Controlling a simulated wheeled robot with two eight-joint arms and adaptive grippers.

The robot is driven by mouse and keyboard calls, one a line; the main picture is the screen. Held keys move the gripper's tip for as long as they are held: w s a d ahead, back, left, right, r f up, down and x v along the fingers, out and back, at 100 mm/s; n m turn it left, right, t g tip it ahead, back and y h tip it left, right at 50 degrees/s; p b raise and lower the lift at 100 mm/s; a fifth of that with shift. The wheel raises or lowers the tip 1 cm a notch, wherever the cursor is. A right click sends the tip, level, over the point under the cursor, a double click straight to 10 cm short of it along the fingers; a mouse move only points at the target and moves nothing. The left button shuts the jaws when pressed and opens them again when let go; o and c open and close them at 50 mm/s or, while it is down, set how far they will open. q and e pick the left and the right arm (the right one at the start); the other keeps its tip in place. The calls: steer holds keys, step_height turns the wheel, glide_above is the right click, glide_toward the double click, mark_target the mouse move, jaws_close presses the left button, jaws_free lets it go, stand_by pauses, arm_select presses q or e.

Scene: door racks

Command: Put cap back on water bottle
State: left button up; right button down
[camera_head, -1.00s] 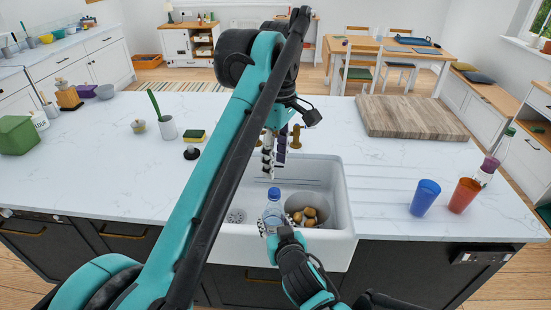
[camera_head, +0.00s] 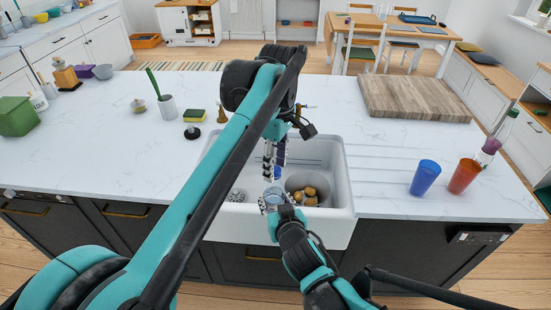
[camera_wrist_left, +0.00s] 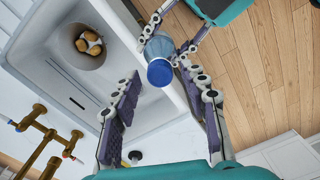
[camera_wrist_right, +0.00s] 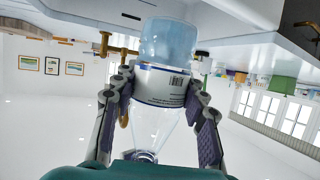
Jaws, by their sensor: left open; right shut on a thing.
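A clear water bottle (camera_head: 272,197) with pale blue water is held upright in front of the sink by my right gripper (camera_head: 282,208). The right wrist view shows the fingers on both sides of the bottle's white label (camera_wrist_right: 162,86).
The white sink (camera_head: 343,190) holds a pot (camera_wrist_left: 68,46) with several brown round things. A blue cup (camera_head: 425,177) and an orange cup (camera_head: 463,176) stand on the right counter, near a wooden board (camera_head: 413,98).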

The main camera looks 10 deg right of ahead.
arm_select(q)
jaws_close()
steer(key=m, duration=1.5)
steer(key=shift+m, duration=0.4)
steer(key=m, duration=0.5)
steer(key=shift+m, duration=0.3)
steer(key=shift+o, duration=0.7)
jaws_free()
steer(key=shift+r, duration=0.1)
